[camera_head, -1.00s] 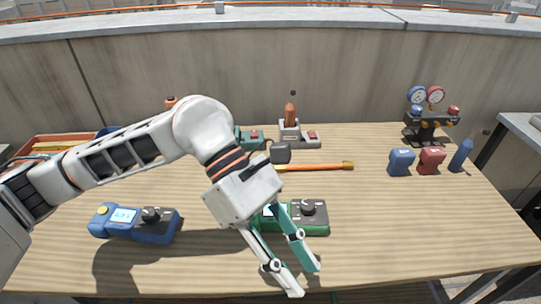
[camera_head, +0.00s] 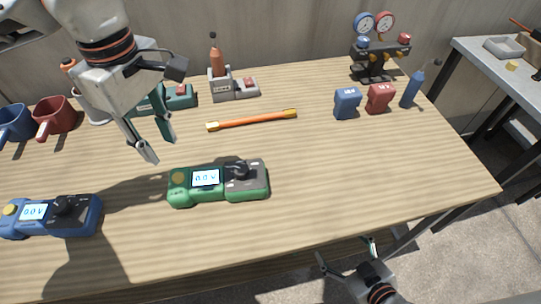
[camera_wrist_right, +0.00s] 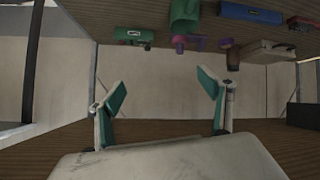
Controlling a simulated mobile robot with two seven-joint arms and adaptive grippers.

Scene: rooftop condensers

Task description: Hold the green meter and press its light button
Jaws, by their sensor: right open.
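The green meter (camera_head: 218,183) lies on the table in the head view, its lit screen reading 0.0 V. It has a dark dial at its right and a round yellowish button (camera_head: 179,178) at its left end. I cannot read whether that is the light button. My left gripper (camera_head: 161,151) is open and empty, above and behind the meter's left end, apart from it. My right gripper (camera_head: 344,250) is open and empty in front of the table's front edge, low and right of the meter. Its open fingers also show in the right wrist view (camera_wrist_right: 165,105).
A blue meter (camera_head: 52,216) lies left of the green one. Behind are an orange rod (camera_head: 252,120), a grey holder (camera_head: 233,88), mugs (camera_head: 55,117), blue and red blocks (camera_head: 347,103) and a gauge set (camera_head: 373,55). The table right of the green meter is clear.

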